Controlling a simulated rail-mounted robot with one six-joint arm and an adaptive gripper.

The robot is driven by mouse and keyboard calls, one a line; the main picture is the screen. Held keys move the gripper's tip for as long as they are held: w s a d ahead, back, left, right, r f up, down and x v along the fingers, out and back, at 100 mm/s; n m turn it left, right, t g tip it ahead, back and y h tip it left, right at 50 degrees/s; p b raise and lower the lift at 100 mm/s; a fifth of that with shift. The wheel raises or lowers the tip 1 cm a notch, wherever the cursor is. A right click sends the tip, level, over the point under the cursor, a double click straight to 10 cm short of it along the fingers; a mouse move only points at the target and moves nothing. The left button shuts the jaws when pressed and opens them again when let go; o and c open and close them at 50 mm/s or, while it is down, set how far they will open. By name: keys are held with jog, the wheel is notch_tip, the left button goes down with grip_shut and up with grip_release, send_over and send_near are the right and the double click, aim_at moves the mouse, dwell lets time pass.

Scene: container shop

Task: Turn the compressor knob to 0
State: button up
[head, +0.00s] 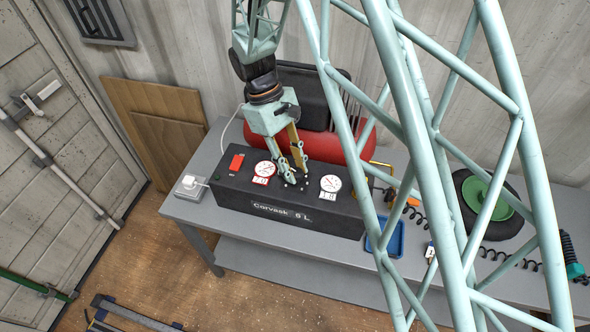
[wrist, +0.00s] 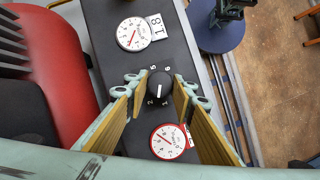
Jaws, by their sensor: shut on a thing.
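The compressor's dark control box (head: 285,213) sits on the grey table, with its red tank (head: 370,145) behind it. The black knob (wrist: 159,84) is on the top panel between two round gauges, with a white pointer line directed toward the bottom of the wrist view. Small digits surround it; I can read a 2 at lower left and a 6 above. My gripper (wrist: 161,83) is shut on the knob, one finger on each side. In the head view my gripper (head: 297,170) reaches down onto the panel and hides most of the knob.
A red-rimmed gauge (head: 265,169) and a white gauge (head: 330,184) flank the gripper closely. A red switch (head: 236,162) is at the panel's left. A white socket box (head: 190,187), blue tray (head: 391,238) and wheel (head: 490,205) are on the table.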

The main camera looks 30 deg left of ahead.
jog(key=n, duration=0.2)
jog(key=n+t, duration=0.1)
jog(key=shift+s+n+t+b, duration=0.15)
jog(key=shift+n+t+b, duration=0.15)
jog(key=shift+n+b, duration=0.1)
jog(key=n+t, duration=0.1)
jog(key=n, duration=0.2)
jog(key=shift+s+n+y+b, duration=0.1)
jog(key=shift+n+y+b, duration=0.2)
jog(key=shift+b, duration=0.1)
jog(key=n+t+y+b, duration=0.1)
jog(key=n, duration=0.2)
jog(key=n+t+b, duration=0.1)
jog(key=n, duration=0.2)
jog(key=shift+s+d+n+y, duration=0.1)
jog(key=shift+d+n+y, duration=0.1)
jog(key=shift+n+y, duration=0.15)
jog(key=o, duration=0.8)
jog(key=shift+o, duration=0.2)
jog(key=shift+r, duration=0.15)
jog(key=v, duration=0.7)
jog(key=shift+r, duration=0.25)
